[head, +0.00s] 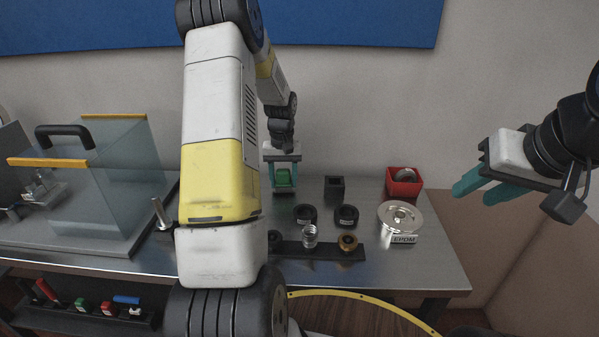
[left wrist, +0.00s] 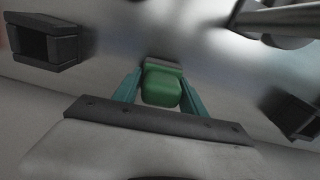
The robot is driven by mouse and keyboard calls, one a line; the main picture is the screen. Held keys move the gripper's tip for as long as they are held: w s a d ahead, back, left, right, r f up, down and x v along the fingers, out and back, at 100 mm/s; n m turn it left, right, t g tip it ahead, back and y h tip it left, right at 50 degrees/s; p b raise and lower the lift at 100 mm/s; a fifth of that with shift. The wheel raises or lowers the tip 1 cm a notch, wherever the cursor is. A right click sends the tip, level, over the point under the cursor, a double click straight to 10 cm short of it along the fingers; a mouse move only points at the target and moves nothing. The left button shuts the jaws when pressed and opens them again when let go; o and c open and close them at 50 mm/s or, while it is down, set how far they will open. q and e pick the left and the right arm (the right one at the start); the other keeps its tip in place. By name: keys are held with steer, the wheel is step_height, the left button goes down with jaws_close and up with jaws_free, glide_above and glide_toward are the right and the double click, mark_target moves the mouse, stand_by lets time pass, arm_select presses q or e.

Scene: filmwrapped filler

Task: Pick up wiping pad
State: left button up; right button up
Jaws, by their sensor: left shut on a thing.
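The wiping pad (head: 284,177) is a small green block with a pale base, toward the back of the metal table. My left gripper (head: 284,178) points down at it with teal fingers on both sides. In the left wrist view the green pad (left wrist: 161,88) sits between the fingers of my left gripper (left wrist: 160,90), which is shut on it. I cannot tell whether the pad touches the table. My right gripper (head: 478,192) is at the right, its teal fingers apart and empty, beyond the table's right edge.
A black square holder (head: 334,188), a red bin (head: 404,182) and a silver disc (head: 400,216) stand right of the pad. Black rings (head: 346,215) and a dark strip with fittings (head: 320,251) lie in front. A clear guarded box (head: 105,185) fills the left.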

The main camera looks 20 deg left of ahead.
mark_target(285, 171)
arm_select(q)
steer(key=r, duration=0.2)
steer(key=s+d, duration=0.1)
steer(key=shift+r, duration=0.4)
steer(key=s+d, duration=0.3)
steer(key=s+d+r, duration=0.1)
steer(key=s+d, duration=0.6)
steer(key=shift+s+d+r, duration=0.15)
steer(key=shift+d, duration=0.05)
steer(key=o, duration=0.5)
steer(key=c, duration=0.3)
